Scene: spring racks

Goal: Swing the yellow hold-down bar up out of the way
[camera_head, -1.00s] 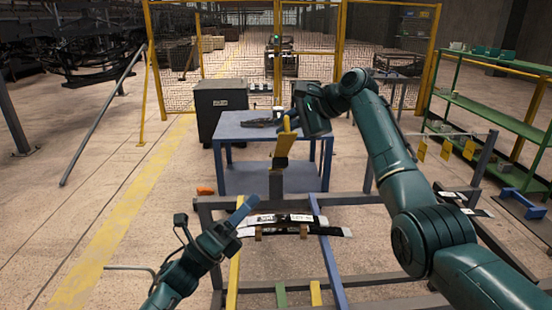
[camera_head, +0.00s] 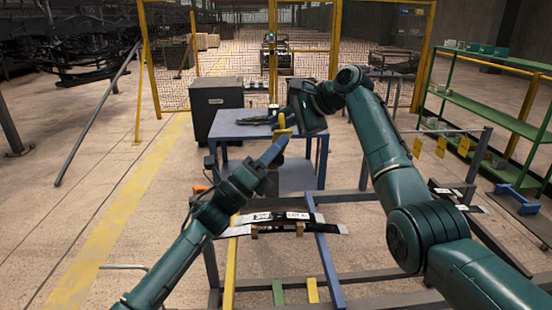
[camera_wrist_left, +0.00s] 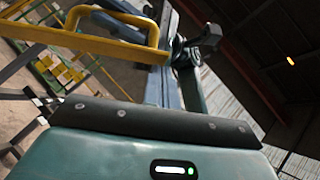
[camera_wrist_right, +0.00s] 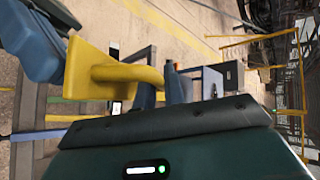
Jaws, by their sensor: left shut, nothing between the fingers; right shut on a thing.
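In the left wrist view the bar (camera_wrist_left: 60,38) runs across the upper left with a looped handle. My right gripper (camera_head: 291,119) is shut on the bar, at its handle, as the right wrist view shows the bar (camera_wrist_right: 90,72) close beyond it. My left gripper (camera_head: 282,142) is shut and empty, its blue fingers pointing up close to the bar. I cannot tell if they touch it.
Dark leaf springs (camera_head: 285,217) with white labels lie across the rack frame (camera_head: 328,262) below. A blue table (camera_head: 236,131) and a dark cabinet (camera_head: 212,100) stand behind. A green shelf (camera_head: 485,105) is at the right.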

